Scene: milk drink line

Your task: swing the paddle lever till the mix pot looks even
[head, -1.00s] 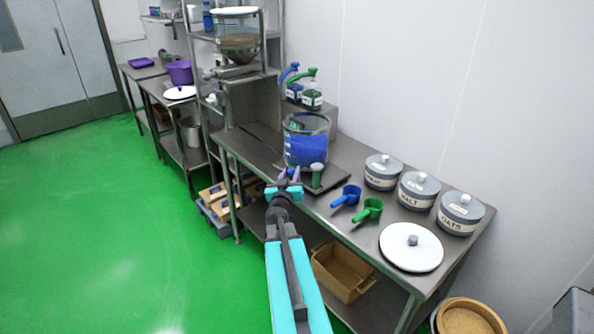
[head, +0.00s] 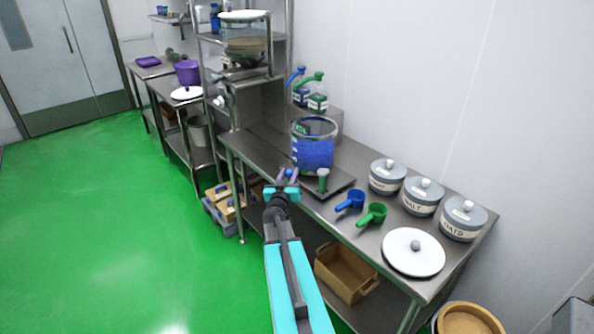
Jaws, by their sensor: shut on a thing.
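The mix pot (head: 313,152) is a clear vessel on a dark base plate (head: 342,184) on the steel bench. Its contents are blue, and I cannot tell at this size how even they are. A short post with a pale green top (head: 323,180) stands on the plate in front of the pot. My gripper (head: 287,176) is at the bench's front edge, left of the post. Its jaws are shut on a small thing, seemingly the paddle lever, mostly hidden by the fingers.
A blue scoop (head: 351,201), a green scoop (head: 372,215) and a white lid (head: 413,252) lie to the right. Grey canisters (head: 422,196) line the wall. Two pump bottles (head: 318,99) stand behind the pot. The green floor (head: 110,230) at left is clear.

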